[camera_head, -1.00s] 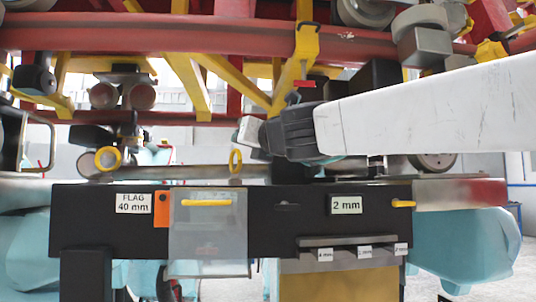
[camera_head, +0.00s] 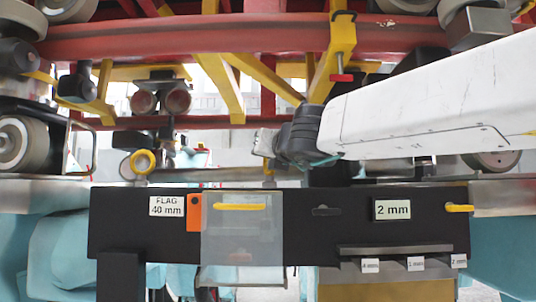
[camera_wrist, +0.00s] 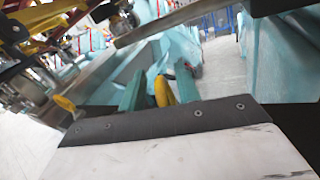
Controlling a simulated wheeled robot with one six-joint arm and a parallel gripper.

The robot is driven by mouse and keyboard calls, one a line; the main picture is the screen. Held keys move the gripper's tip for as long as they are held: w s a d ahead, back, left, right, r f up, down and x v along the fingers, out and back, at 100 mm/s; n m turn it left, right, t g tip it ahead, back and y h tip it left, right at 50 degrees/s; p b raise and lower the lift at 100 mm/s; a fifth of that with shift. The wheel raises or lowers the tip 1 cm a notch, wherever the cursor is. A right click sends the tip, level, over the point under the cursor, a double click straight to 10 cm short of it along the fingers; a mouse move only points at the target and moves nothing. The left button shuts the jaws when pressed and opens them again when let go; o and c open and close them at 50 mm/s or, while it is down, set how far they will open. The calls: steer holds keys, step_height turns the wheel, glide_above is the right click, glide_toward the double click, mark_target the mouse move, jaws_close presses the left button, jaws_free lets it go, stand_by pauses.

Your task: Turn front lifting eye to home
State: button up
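Two yellow lifting eyes stand on the metal rail behind the black panel in the head view. The left eye (camera_head: 142,162) is a clear upright ring. The other eye (camera_head: 268,170) is mostly hidden behind my gripper (camera_head: 265,145). I cannot tell which of them is the front one. In the wrist view my gripper (camera_wrist: 160,90) is open, with teal fingers on either side of a yellow eye (camera_wrist: 163,92). Gaps show beside the eye, and I cannot tell how deep it sits between the fingers. Another yellow eye (camera_wrist: 63,103) shows at the left.
The black panel (camera_head: 340,238) carries a clear flap (camera_head: 240,250), an orange tab (camera_head: 194,213) and labels "FLAG 40 mm" and "2 mm". A red beam (camera_head: 200,40) and yellow struts (camera_head: 318,75) hang low over my arm. Wheels stand at both sides.

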steer(key=shift+w+a, duration=0.1)
steer(key=shift+w, duration=0.25)
jaws_close()
steer(key=shift+m+h, duration=0.3)
steer(key=shift+h, duration=0.1)
